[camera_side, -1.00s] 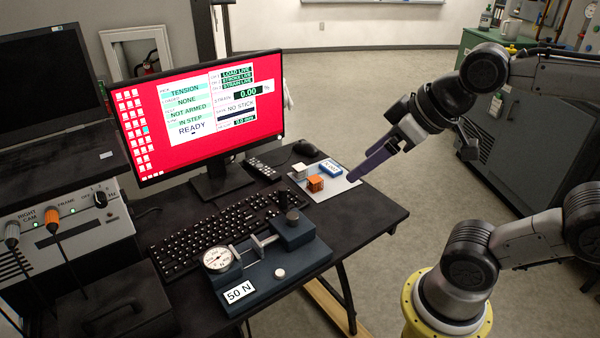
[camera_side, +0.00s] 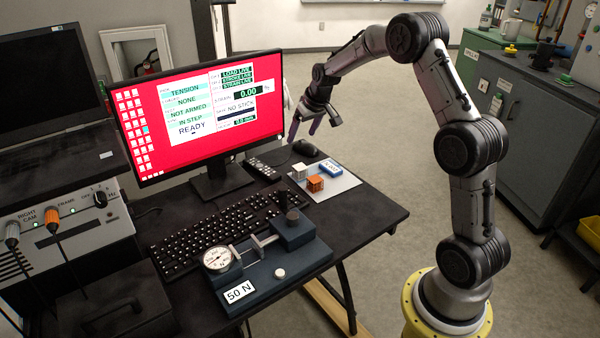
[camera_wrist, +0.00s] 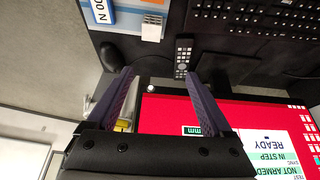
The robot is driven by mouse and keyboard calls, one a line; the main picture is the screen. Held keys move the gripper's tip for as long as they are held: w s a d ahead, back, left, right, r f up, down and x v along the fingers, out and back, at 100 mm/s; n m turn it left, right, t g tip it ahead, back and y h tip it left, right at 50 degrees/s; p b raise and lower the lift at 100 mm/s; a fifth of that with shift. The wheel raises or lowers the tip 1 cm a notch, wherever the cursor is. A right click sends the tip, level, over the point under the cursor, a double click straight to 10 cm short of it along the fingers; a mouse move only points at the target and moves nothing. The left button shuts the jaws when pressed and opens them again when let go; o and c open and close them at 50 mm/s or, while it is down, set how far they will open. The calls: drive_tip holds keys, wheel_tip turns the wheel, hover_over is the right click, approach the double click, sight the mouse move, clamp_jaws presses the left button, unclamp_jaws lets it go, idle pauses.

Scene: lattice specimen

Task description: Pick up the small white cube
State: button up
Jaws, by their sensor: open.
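The small white cube (camera_side: 299,171) stands on a light grey sheet (camera_side: 338,187) at the right end of the desk, just behind an orange-brown cube (camera_side: 315,184). In the wrist view the white cube (camera_wrist: 152,27) shows at the top, with a lattice-like face, beyond my fingertips. My gripper (camera_side: 303,124) is in the air above the back of the desk, near the monitor's right edge, apart from the cube. In the wrist view its two purple fingers (camera_wrist: 160,85) are spread, with nothing held between them.
A blue-and-white labelled block (camera_side: 330,167) lies on the sheet. The monitor (camera_side: 200,115), remote (camera_side: 264,169) and mouse (camera_side: 306,148) are close to my gripper. A keyboard (camera_side: 215,232) and a dial-gauge fixture marked 50 N (camera_side: 270,262) fill the front of the desk.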

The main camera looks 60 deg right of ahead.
wheel_tip(320, 180, down, 3)
drive_tip(key=s+d, duration=0.1)
drive_tip(key=d, duration=0.1)
hover_over(300, 166)
drive_tip(key=s, duration=0.2)
drive_tip(key=shift+m, duration=0.3)
drive_tip(key=f, duration=0.4)
drive_tip(key=a+f, duration=0.1)
drive_tip(key=f, duration=0.1)
drive_tip(key=shift+s+f, duration=0.2)
drive_tip(key=shift+f, duration=0.1)
drive_tip(key=shift+x, duration=3.3)
drive_tip(key=shift+s+a, duration=0.1)
drive_tip(key=shift+s, duration=0.05)
drive_tip(key=shift+c, duration=0.2)
clamp_jaws()
